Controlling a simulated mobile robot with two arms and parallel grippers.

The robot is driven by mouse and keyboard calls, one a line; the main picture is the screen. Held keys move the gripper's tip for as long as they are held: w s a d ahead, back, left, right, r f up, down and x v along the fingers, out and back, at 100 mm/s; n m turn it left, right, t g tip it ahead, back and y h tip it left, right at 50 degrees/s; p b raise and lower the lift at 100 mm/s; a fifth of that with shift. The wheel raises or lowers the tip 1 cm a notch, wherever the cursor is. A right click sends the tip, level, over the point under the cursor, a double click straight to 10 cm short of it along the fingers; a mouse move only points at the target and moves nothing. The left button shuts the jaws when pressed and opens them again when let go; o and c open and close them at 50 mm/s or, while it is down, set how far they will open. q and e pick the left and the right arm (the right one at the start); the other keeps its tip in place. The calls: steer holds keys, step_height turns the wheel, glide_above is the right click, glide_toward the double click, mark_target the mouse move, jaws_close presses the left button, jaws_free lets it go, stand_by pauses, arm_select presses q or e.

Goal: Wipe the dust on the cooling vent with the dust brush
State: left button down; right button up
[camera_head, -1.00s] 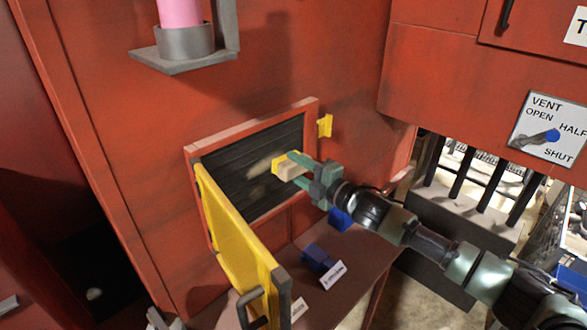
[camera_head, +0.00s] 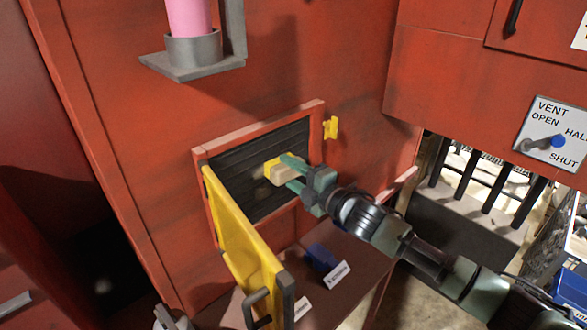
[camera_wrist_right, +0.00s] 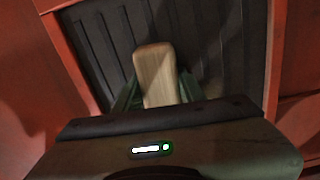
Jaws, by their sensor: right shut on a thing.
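The cooling vent (camera_head: 235,165) is a dark slatted panel in a red frame, with its yellow door (camera_head: 240,235) swung open. My right gripper (camera_head: 290,172) is shut on the dust brush (camera_head: 278,172), a pale wooden block with yellow at its far side. The brush is at the vent slats; whether it touches them I cannot tell. A faint pale patch of dust (camera_head: 262,179) shows just left of and below the brush. In the right wrist view the brush's wooden handle (camera_wrist_right: 158,75) stands between the fingers before the slats (camera_wrist_right: 110,50). A small grey part at the bottom left edge may be my left gripper.
A yellow latch (camera_head: 330,128) sits right of the frame. Below is a shelf with a blue holder (camera_head: 320,257) and white labels. A pink cylinder in a grey bracket (camera_head: 195,68) is above. A vent lever plate (camera_head: 553,135) is at right.

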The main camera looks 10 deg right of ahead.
steer(key=shift+s+a+p, duration=0.25)
steer(key=shift+s+a, duration=0.85)
steer(key=shift+a, duration=0.4)
steer(key=shift+s+a+p, duration=0.25)
steer(key=shift+s+a, duration=0.85)
steer(key=shift+a, duration=0.45)
steer(key=shift+s+a+p, duration=0.25)
steer(key=shift+s+a, duration=0.85)
steer(key=shift+a, duration=0.4)
steer(key=shift+d, duration=0.1)
steer(key=shift+s+d, duration=0.15)
steer(key=shift+p+v, duration=0.9)
steer(key=shift+v, duration=1.85)
